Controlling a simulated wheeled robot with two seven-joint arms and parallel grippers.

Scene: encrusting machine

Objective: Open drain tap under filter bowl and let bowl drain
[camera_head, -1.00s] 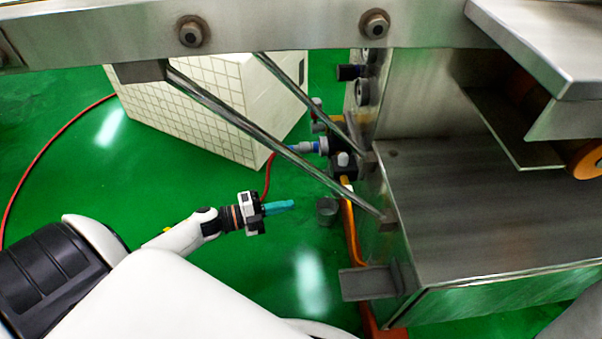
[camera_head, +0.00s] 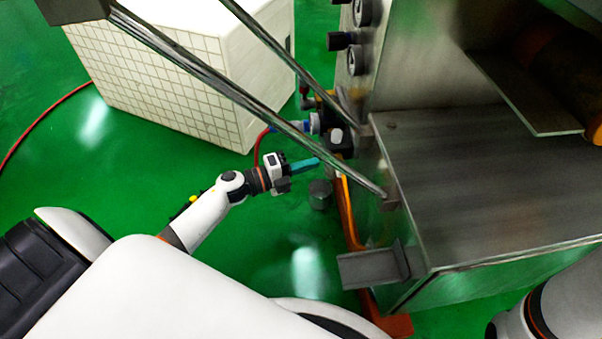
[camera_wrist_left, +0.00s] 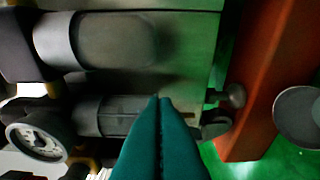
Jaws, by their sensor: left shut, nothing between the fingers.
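My left gripper (camera_head: 312,163) has teal fingers pressed together, empty, just left of the air fittings (camera_head: 335,138) on the machine's side. In the left wrist view its fingertips (camera_wrist_left: 160,102) overlap the end of a grey cylindrical bowl (camera_wrist_left: 115,115); I cannot tell whether they touch it. A second, larger grey bowl (camera_wrist_left: 105,40) lies beside it in the picture. A small dark knob (camera_wrist_left: 232,95), apparently the drain tap, shows beyond the bowl ends, with another dark fitting (camera_wrist_left: 216,128) near it. The tap's position is unclear. My right gripper is out of view.
A round pressure gauge (camera_wrist_left: 38,140) sits beside the bowls. A small grey cup (camera_head: 320,193) stands on the green floor below the fittings. An orange base frame (camera_head: 349,215), diagonal metal struts (camera_head: 240,95) and a white tiled box (camera_head: 165,85) surround the area.

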